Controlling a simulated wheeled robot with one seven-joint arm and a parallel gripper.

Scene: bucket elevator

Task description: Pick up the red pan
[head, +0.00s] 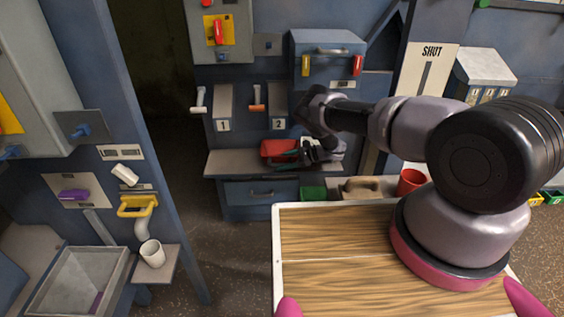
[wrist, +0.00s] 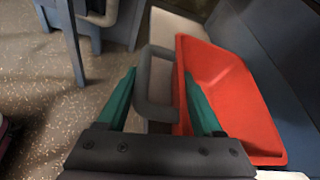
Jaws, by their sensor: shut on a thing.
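The red pan (head: 278,148) is on the grey ledge above a drawer, below the levers marked 1 and 2. In the wrist view the pan (wrist: 228,90) is a shallow red tray with a grey loop handle (wrist: 143,78) on its left side. My gripper (head: 296,156) is at the pan's right side in the head view. In the wrist view its two teal fingers (wrist: 159,76) lie on either side of the handle, shut on it. The pan looks slightly tilted in the wrist view. Whether it still touches the ledge cannot be told. My gripper and forearm hide part of the handle in the head view.
The ledge (head: 228,163) has bare room left of the pan. A green box (head: 313,192), a tan block (head: 360,188) and a red cup (head: 410,181) stand lower right. A blue box (head: 328,62) is above.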

